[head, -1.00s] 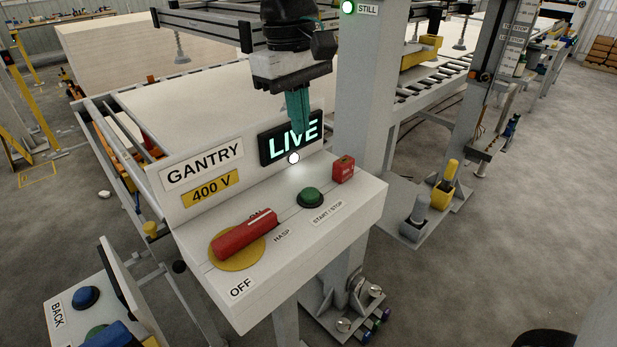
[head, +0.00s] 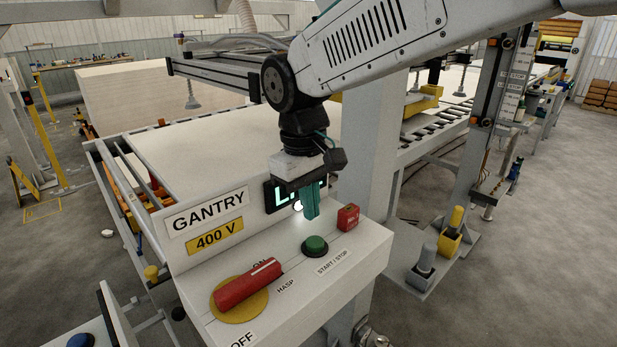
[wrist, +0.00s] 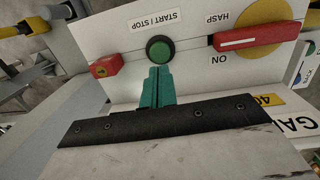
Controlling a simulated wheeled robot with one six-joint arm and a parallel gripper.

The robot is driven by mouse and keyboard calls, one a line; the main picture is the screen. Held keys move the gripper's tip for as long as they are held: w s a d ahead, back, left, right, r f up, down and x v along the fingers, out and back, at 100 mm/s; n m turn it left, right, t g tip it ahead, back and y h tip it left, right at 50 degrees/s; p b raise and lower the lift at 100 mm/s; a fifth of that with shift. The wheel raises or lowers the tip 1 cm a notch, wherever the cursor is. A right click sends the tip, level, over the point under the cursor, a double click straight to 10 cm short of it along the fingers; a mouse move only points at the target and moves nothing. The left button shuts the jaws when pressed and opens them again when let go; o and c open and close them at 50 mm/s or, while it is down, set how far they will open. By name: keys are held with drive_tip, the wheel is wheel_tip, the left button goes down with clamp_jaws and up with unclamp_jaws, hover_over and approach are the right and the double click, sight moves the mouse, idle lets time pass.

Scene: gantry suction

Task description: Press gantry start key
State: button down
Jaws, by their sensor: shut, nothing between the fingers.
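The green round start key (head: 315,245) sits on the sloped top of the white gantry panel (head: 352,262), above the START / STOP label (head: 333,262). In the wrist view the key (wrist: 160,49) lies just beyond my fingertips. My gripper (head: 311,216) has teal fingers, shut and empty, pointing down. In the head view they are just above and behind the key, with a small gap showing. In the wrist view my gripper (wrist: 155,72) lines up with the key. I cannot tell the exact height over it.
A red block (head: 348,217) stands right of the key. The red rotary handle (head: 247,284) on a yellow disc lies left, pointing toward ON. The lit sign (head: 283,197) behind is mostly hidden by my gripper. A grey post (head: 370,150) rises behind the panel.

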sight(314, 242)
drive_tip(key=f, duration=0.5)
drive_tip(key=shift+d+f, duration=0.15)
drive_tip(key=shift+d, duration=0.05)
drive_tip(key=shift+s+d+f, duration=0.1)
drive_tip(key=shift+s+f, duration=0.05)
drive_tip(key=shift+f, duration=0.45)
drive_tip(key=shift+s+d+f, duration=0.1)
drive_tip(key=shift+f, duration=0.5)
drive_tip(key=shift+a, duration=0.1)
wheel_tip(314, 242, up, 15)
drive_tip(key=a, duration=0.1)
drive_tip(key=shift+w+a, duration=0.2)
drive_tip(key=shift+w, duration=0.1)
drive_tip(key=shift+f, duration=0.1)
idle(0.8)
